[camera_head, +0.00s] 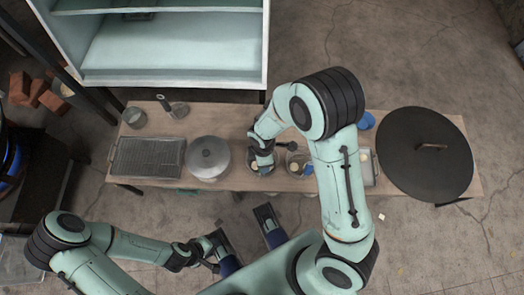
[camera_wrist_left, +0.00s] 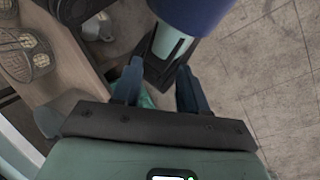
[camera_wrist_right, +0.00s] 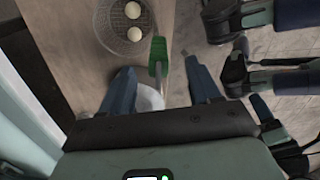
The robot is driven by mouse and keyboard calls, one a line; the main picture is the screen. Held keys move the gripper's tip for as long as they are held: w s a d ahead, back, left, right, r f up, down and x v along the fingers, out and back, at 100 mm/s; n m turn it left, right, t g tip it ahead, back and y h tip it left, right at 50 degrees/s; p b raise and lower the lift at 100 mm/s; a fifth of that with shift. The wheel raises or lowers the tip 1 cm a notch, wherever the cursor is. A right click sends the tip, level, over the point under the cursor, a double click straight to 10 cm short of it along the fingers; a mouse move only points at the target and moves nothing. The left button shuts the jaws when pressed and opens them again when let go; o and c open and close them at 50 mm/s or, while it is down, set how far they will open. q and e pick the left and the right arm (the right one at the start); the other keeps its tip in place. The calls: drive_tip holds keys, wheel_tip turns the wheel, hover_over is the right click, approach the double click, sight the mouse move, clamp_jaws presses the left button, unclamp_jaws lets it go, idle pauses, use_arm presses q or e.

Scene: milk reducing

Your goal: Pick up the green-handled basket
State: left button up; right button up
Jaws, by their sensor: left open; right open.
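A round wire basket (camera_wrist_right: 110,35) holding pale balls shows at the top of the right wrist view. A green handle (camera_wrist_right: 157,58) beside its rim seems to belong to it. My right gripper (camera_wrist_right: 163,85) is open, with the handle showing between its fingers; I cannot tell whether they touch it. In the head view my right gripper (camera_head: 263,158) is low over the middle of the table and partly hides the basket. My left gripper (camera_wrist_left: 160,85) is open and empty in front of the table, with a green patch blurred between its fingers.
The table (camera_head: 235,180) also holds a rectangular rack (camera_head: 148,157), a lidded pot (camera_head: 208,157) and a large dark round lid (camera_head: 424,155). Another basket (camera_head: 297,165) stands close to the right of my right gripper. A pale cabinet (camera_head: 170,45) stands behind.

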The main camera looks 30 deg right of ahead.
wheel_tip(320, 180, down, 4)
drive_tip(key=shift+w+a+f+b, duration=0.15)
drive_tip(key=shift+f+b, duration=0.1)
drive_tip(key=shift+b, duration=0.5)
drive_tip(key=shift+f, duration=0.4)
use_arm(q)
drive_tip(key=shift+w+a+f+t, duration=0.2)
drive_tip(key=shift+w+f, duration=0.3)
drive_tip(key=shift+w, duration=0.05)
drive_tip(key=shift+w+a+f+t, duration=0.2)
drive_tip(key=shift+w+f, duration=0.3)
drive_tip(key=shift+w, duration=0.05)
use_arm(e)
clamp_jaws()
